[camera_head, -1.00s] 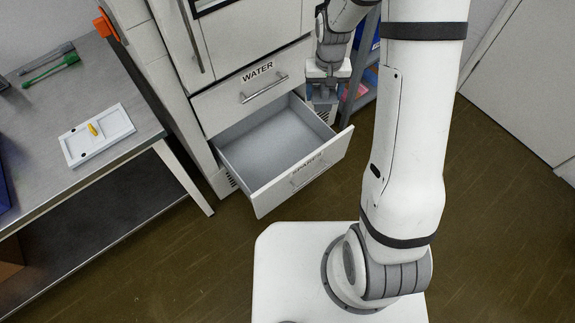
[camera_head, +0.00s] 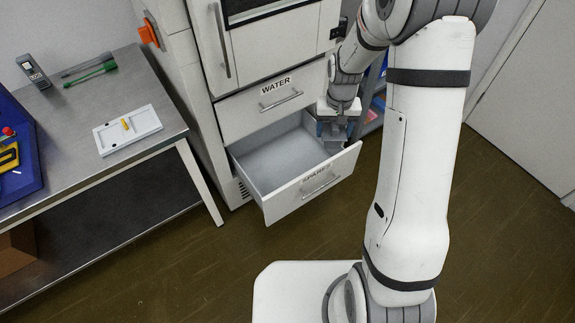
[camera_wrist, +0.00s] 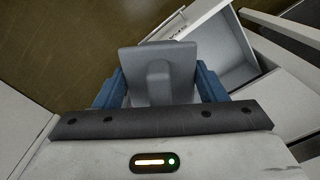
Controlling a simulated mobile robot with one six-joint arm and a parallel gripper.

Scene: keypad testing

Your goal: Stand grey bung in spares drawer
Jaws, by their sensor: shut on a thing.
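The grey bung (camera_wrist: 158,78) is a wide, flat-faced grey piece with a raised rib, between the two blue fingers of my gripper (camera_wrist: 160,88) in the wrist view. My gripper is shut on it. The spares drawer (camera_head: 318,180) is pulled open and its visible floor is bare. In the head view my gripper (camera_head: 337,127) hangs by the drawer's right rear side; the bung cannot be made out clearly there. In the wrist view the open drawer (camera_wrist: 228,50) lies to the upper right of the bung, with floor behind the bung.
The shut WATER drawer (camera_head: 262,104) is just above the open one. A steel bench (camera_head: 75,170) at left carries a white tray (camera_head: 145,137) with a yellow piece, green and grey tools, and a blue bin (camera_head: 25,165). A shelf unit (camera_head: 372,105) stands right of the cabinet.

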